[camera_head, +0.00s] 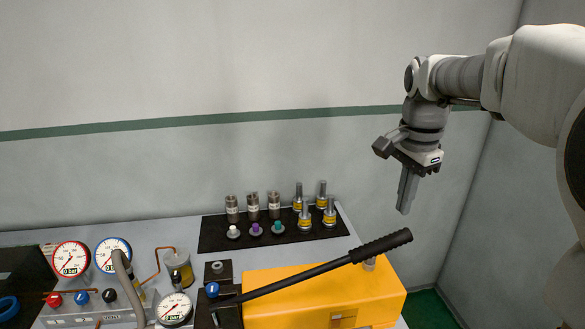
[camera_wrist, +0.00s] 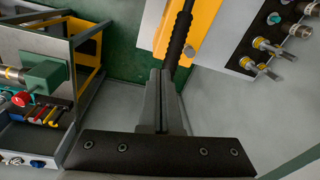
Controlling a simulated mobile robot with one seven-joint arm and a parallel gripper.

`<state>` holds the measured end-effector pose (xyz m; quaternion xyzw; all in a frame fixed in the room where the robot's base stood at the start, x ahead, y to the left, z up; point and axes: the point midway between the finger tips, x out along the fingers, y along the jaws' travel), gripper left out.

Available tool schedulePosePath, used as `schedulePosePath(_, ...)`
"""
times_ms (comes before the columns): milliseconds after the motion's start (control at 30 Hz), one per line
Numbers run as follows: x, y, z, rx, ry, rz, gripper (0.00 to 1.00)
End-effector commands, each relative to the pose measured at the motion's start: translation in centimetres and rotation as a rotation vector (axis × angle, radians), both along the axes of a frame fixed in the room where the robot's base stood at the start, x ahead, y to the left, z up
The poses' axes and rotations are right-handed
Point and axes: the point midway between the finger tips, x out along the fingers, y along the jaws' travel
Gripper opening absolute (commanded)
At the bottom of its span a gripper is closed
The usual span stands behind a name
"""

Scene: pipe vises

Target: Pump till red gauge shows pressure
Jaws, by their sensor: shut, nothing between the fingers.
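The red-rimmed gauge (camera_head: 71,258) stands at the left of the bench in the head view and its face is marked "0 bar". The yellow hand pump (camera_head: 320,296) sits at the front right of the bench. Its long black lever (camera_head: 300,274) slants up to the right and ends in a ribbed grip (camera_head: 384,245). My gripper (camera_head: 404,211) is shut and empty, pointing down, above and to the right of the grip. In the wrist view the shut fingers (camera_wrist: 162,75) overlap the end of the lever (camera_wrist: 181,30) in the picture; I see no grasp.
A blue-rimmed gauge (camera_head: 114,254) and a smaller gauge (camera_head: 174,308) stand near the red one. A black mat (camera_head: 270,236) holds several cylinders and fittings behind the pump. A tool cart (camera_wrist: 55,70) shows at left in the wrist view. The air around my gripper is clear.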

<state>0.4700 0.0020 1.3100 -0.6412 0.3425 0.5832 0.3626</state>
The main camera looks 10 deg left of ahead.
Motion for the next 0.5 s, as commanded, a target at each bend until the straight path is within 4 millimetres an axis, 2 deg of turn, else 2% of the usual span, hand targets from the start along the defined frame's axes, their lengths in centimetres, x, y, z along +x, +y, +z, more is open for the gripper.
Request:
schedulePosePath(33, 1.3, 0.0, -0.4, 0.008, 0.022, -0.050, 0.00)
schedulePosePath(100, 2.6, -0.1, -0.9, 0.015, 0.044, -0.115, 0.00)
schedulePosePath(200, 3.8, -0.1, -1.5, 0.022, 0.068, -0.184, 0.00)
schedulePosePath(500, 4.7, -0.2, -2.7, 0.027, 0.085, -0.239, 0.00)
